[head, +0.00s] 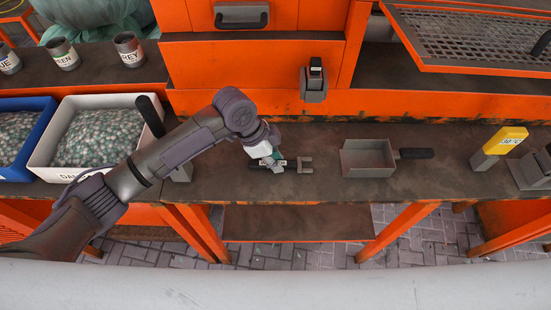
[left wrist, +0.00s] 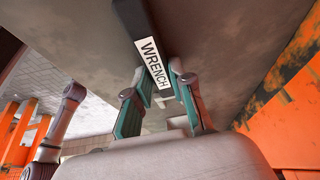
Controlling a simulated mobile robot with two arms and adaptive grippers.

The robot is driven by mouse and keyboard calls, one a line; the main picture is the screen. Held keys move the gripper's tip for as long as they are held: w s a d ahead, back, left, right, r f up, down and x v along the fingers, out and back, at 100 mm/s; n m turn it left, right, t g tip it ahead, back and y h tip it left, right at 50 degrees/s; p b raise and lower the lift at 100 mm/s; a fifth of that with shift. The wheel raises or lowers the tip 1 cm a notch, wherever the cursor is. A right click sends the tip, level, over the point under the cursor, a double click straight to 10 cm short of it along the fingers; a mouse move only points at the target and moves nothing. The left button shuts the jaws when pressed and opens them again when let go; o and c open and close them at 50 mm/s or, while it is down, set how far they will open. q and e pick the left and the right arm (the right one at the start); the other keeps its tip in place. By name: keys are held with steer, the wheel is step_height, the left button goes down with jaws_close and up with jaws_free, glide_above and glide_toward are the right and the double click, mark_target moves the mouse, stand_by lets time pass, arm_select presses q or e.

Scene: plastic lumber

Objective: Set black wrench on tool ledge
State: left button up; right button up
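The black wrench (head: 305,165) lies on the dark workbench top near its front edge, its grey open jaw pointing right. Its handle has a white "WRENCH" label, which also shows in the left wrist view (left wrist: 152,60). My left gripper (head: 271,161) is down at the handle. In the left wrist view its two green-padded fingers (left wrist: 158,72) stand on either side of the handle, with a small gap visible on the right. Which surface is the tool ledge is not marked; a raised dark ledge (head: 425,72) runs behind the bench. My right gripper is not in view.
A grey scoop (head: 368,158) with a black handle sits right of the wrench. A yellow-topped tool (head: 500,145) stands farther right. A white bin (head: 45,160) and a blue bin (head: 15,170) of pellets are left. A grey device (head: 314,82) is on the orange front.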

arm_select(q)
steer(key=o, duration=0.4)
steer(key=shift+o, duration=0.2)
steer(key=shift+r, duration=0.15)
steer(key=p+v, duration=1.1)
steer(key=v, duration=0.1)
steer(key=shift+p, duration=0.35)
